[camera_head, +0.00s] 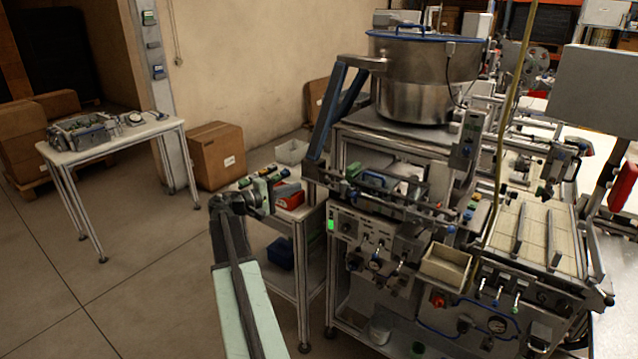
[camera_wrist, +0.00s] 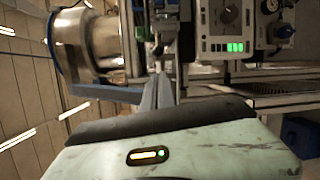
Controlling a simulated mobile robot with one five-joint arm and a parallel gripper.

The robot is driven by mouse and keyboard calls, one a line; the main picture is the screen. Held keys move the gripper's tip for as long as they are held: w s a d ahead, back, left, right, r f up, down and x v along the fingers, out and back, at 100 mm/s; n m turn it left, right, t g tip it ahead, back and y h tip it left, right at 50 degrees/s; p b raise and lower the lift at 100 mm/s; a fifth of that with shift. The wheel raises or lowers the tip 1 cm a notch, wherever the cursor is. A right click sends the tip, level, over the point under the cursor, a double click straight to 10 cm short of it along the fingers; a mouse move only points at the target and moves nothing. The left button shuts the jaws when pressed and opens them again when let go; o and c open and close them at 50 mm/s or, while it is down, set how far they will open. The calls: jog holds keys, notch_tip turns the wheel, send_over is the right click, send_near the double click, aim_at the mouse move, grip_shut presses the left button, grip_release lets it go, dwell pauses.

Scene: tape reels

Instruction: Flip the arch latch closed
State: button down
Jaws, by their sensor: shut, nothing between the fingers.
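A blue-grey arched bar (camera_head: 338,112) rises at the machine's left side and bends right toward the steel drum; I cannot tell for sure whether it is the arch latch or only its frame. No other part is clearly a latch at this size. My gripper (camera_head: 266,201) is left of the machine, apart from it in the head view, above the small side table. In the wrist view my gripper (camera_wrist: 160,84) is shut and empty, its narrow fingers pointing toward the machine front. The fingers and wrist housing hide part of what lies ahead.
The steel drum (camera_head: 420,80) stands on the machine; it also shows in the wrist view (camera_wrist: 85,42). A control panel (camera_wrist: 232,28) has green lights. A side table (camera_head: 308,218) holds small tools. A cardboard box (camera_head: 216,155) stands behind.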

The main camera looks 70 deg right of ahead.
jog(key=x, duration=1)
jog(key=shift+b, duration=0.35)
